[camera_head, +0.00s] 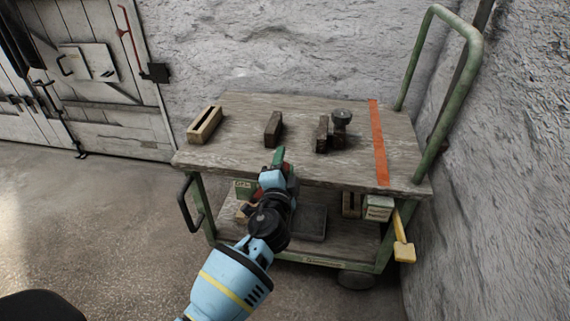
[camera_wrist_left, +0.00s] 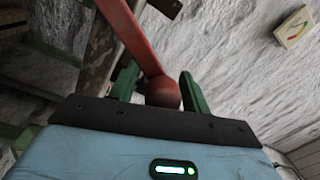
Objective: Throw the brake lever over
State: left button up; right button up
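A red lever (camera_wrist_left: 133,38) with a round, dark red knob (camera_wrist_left: 163,93) at its end shows in the left wrist view. The knob is between the two green fingers of my left gripper (camera_wrist_left: 158,88), close to the right finger, with a gap on the left side. The fingers are apart; I cannot tell whether either one touches the knob. In the head view my left gripper (camera_head: 279,160) is at the front edge of the cart's top, and I cannot make out the red lever beside it. My right gripper is not in view.
A cart (camera_head: 232,168) with a green frame carries a wooden box (camera_head: 205,125), dark blocks and an orange strip (camera_head: 377,140). Rough walls stand behind and right. Floor is free at left.

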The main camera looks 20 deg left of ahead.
pick_arm(q)
jog(key=shift+o, duration=0.2)
jog(key=shift+d, duration=0.1)
jog(key=shift+s, duration=0.1)
jog(key=shift+s+d, duration=0.15)
jog(key=shift+s, duration=0.1)
jog(key=v, duration=0.7)
jog(key=shift+p, duration=0.4)
